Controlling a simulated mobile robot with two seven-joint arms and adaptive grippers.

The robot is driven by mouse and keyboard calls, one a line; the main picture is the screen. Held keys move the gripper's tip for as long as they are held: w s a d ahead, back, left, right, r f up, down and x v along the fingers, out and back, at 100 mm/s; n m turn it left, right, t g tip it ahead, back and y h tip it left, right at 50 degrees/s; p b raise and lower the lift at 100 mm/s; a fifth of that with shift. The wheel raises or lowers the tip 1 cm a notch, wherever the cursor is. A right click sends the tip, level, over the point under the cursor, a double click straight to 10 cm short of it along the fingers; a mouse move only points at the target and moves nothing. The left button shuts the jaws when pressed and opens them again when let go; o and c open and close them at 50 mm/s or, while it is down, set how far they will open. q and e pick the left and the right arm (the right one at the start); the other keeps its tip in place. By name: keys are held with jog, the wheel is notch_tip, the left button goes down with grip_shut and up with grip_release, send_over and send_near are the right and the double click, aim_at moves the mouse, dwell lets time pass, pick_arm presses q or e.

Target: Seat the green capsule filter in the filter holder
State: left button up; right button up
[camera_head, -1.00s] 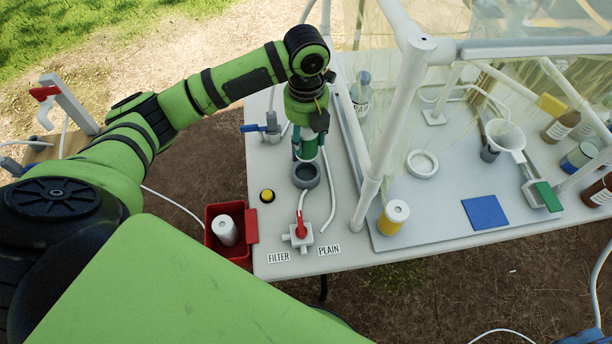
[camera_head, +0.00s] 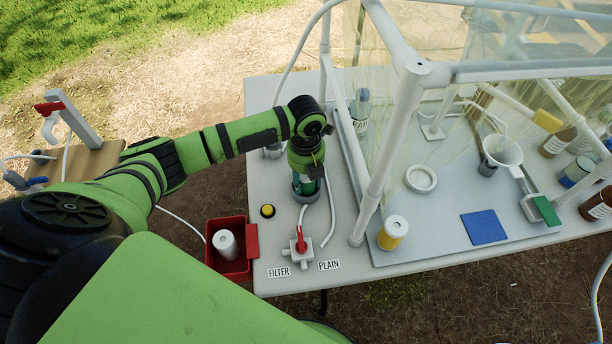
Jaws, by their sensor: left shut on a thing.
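The green capsule filter (camera_head: 308,187) is upright, mostly hidden under my left wrist. My left gripper (camera_head: 305,180) points down and is shut on it. The filter holder, a grey ring (camera_head: 307,198) on the table, lies directly below; the filter's lower end is at or inside the ring. I cannot tell whether it is fully down. My right gripper is not in view.
A red-handled valve (camera_head: 301,244) with FILTER and PLAIN labels stands in front of the holder. A red bin (camera_head: 229,262) with a white cylinder is at the table's left edge. A white-framed clear enclosure (camera_head: 384,160) rises close on the right.

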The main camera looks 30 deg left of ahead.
pick_arm(q)
jog(key=o, duration=0.9)
jog(key=shift+f, duration=0.1)
jog(key=shift+r, duration=0.25)
notch_tip(320, 180, up, 12)
jog(key=shift+f+b, duration=0.1)
jog(key=shift+b, duration=0.35)
